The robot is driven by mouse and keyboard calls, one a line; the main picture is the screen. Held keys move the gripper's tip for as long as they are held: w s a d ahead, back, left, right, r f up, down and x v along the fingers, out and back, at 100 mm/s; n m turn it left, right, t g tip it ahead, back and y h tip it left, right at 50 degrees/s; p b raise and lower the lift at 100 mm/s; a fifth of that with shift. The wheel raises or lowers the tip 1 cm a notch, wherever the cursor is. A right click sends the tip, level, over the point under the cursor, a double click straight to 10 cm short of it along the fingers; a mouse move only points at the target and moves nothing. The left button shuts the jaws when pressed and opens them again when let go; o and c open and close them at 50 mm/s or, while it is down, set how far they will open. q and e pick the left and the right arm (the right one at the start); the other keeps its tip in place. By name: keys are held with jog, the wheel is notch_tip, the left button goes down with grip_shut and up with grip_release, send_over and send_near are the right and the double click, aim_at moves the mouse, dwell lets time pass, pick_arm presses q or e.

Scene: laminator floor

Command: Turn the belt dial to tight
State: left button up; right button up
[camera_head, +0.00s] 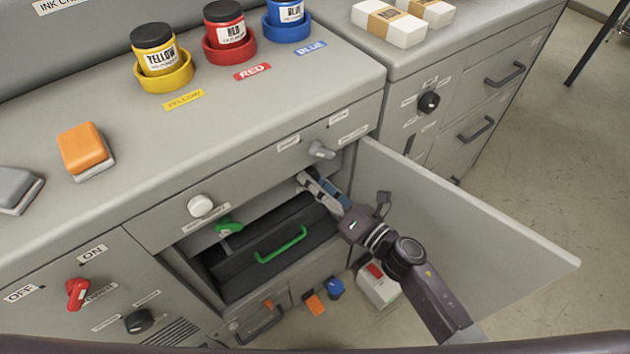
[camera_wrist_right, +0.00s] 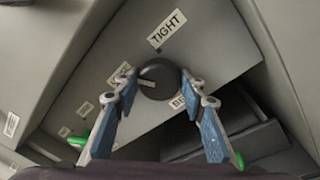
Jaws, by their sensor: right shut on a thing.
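The belt dial (camera_wrist_right: 160,78) shows in the right wrist view as a dark round knob on a grey panel. A TIGHT label (camera_wrist_right: 167,29) is above it, and a partly covered label starting with "BE" is just below right. In the head view my right gripper (camera_head: 318,190) reaches into the open compartment beside the door, and the dial is hidden there. My left gripper is not in view.
The open cabinet door (camera_head: 450,225) stands right of my right arm. A green handle (camera_head: 281,245) and a green lever (camera_head: 229,227) are left of the gripper. A white box (camera_head: 377,289) is on the floor below.

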jog(key=shift+a+f+m+t+h, duration=0.15)
jog(key=shift+m+t, duration=0.2)
jog(key=shift+m, duration=2.3)
jog(key=shift+d+f+m+t+h, duration=0.1)
jog(key=shift+m+t, duration=0.2)
jog(key=shift+m, duration=2.3)
jog(key=shift+a+f+m+t+h, duration=0.15)
jog(key=shift+m+t, duration=0.2)
jog(key=shift+m, duration=2.3)
jog(key=shift+s+d, duration=0.1)
jog(key=o, duration=1.2)
jog(key=shift+r, duration=0.1)
jog(key=shift+c, duration=0.2)
jog(key=v, duration=1.2)
